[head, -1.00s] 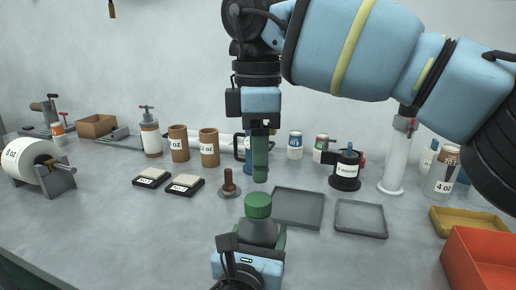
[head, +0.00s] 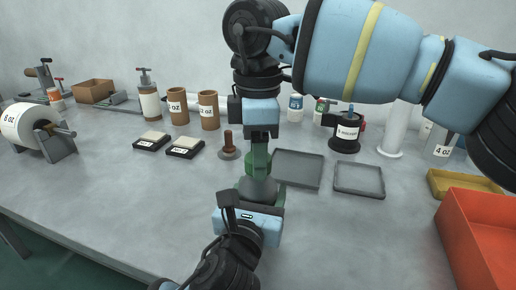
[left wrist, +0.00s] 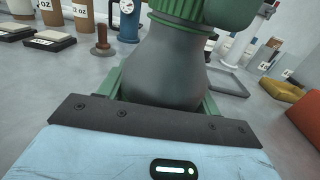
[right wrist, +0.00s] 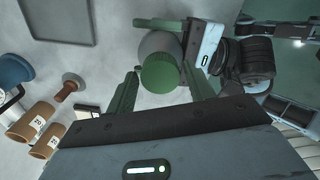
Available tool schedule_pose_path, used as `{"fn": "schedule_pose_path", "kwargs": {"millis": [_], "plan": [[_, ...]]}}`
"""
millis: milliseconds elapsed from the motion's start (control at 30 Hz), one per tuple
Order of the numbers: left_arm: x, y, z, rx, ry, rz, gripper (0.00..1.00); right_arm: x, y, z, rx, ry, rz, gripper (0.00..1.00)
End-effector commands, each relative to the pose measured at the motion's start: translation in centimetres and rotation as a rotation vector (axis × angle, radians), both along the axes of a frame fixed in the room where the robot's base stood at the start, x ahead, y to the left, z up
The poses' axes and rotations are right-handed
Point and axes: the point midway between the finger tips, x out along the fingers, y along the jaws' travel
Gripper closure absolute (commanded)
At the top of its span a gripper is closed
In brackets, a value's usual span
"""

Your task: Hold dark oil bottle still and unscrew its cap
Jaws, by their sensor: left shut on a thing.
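The dark oil bottle (head: 259,190) stands upright with its green cap (head: 249,161) on top, partly hidden behind my right gripper. My left gripper (head: 262,199) is shut on the bottle's body from the near side; the left wrist view shows the grey bottle (left wrist: 165,65) between its green fingers and the ribbed green cap (left wrist: 185,8) above. My right gripper (head: 259,157) points down at the cap from above. In the right wrist view its green fingers are spread on either side of the cap (right wrist: 161,73), with gaps showing.
A dark grey tray (head: 298,167) lies just right of the bottle, with a smaller tray (head: 359,179) beyond it. A brown-handled stamp (head: 228,146) stands to the left. A red bin (head: 478,235) is at the right. The front left of the table is clear.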

Motion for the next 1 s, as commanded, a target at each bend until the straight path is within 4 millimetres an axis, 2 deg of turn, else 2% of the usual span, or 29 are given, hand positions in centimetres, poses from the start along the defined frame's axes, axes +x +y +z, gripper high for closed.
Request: {"fn": "schedule_pose_path", "kwargs": {"millis": [33, 300, 433, 533, 1000], "plan": [[0.00, -0.01, -0.11, 0.001, 0.002, 0.000, 1.00, 0.00, -0.01, 0.00, 0.000, 0.000, 0.000, 0.54], [0.00, -0.01, -0.11, 0.001, 0.002, 0.000, 1.00, 0.02, -0.01, 0.02, 0.000, 0.000, 0.000, 0.87], [-0.01, -0.02, -0.11, 0.001, 0.002, 0.000, 1.00, 0.02, 0.00, 0.02, 0.001, 0.000, 0.032, 0.87], [-0.01, -0.02, -0.11, 0.001, 0.002, 0.000, 1.00, 0.02, 0.03, -0.02, 0.002, 0.000, 0.133, 0.87], [-0.03, -0.04, -0.10, 0.002, 0.001, -0.001, 1.00, 0.00, 0.07, 0.07, 0.001, -0.001, 0.899, 0.87]]}}
